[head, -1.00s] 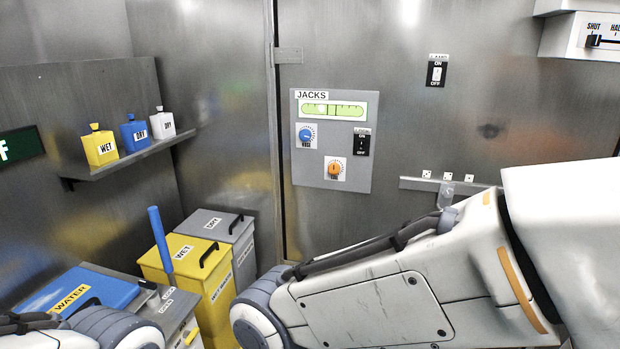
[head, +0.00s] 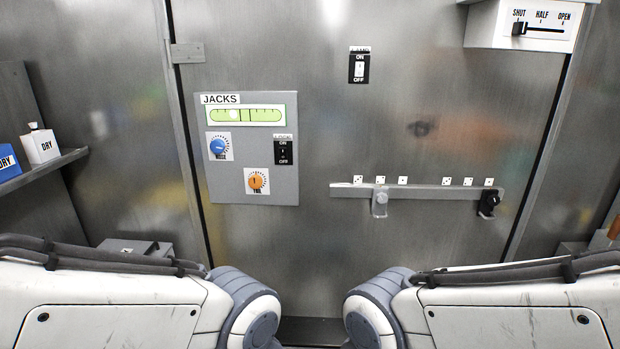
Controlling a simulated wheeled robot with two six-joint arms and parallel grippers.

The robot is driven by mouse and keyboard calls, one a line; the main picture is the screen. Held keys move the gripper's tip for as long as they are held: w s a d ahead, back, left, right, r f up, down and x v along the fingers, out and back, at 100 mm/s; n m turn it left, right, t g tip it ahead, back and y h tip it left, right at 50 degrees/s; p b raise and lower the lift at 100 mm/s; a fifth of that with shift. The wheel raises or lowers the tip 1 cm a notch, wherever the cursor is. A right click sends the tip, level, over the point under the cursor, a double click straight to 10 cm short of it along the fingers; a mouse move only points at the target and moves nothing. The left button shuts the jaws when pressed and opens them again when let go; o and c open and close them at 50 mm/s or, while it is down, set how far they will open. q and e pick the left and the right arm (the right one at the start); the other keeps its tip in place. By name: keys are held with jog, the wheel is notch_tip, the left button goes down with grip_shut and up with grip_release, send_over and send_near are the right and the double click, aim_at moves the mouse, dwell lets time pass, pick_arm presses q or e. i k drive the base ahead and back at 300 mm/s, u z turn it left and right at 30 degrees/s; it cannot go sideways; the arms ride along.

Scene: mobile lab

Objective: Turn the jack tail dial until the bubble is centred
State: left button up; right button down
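The grey JACKS panel (head: 228,191) is on the metal wall, left of centre. Its green level (head: 268,114) has a pale bubble (head: 233,115) left of the middle marks. A blue dial (head: 218,146) is below the level at the left. An orange dial (head: 257,181) sits lower, near the panel's bottom; its small label looks like TAIL but is hard to read. A black ON/OFF switch (head: 284,152) is at the panel's right. Both my arms show at the bottom, below the panel, but neither gripper is in view. Nothing touches the dials.
Another ON/OFF switch (head: 359,67) is to the upper right. A rail (head: 430,191) with a clear hanger and a black one juts out right of the panel. A SHUT/HALF/OPEN slider box (head: 487,25) is at top right. A shelf (head: 63,165) with bottles is at left.

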aim_at(254, 181)
jog(key=z, duration=0.1)
jog(key=i, duration=1.1)
jog(key=u, duration=0.6)
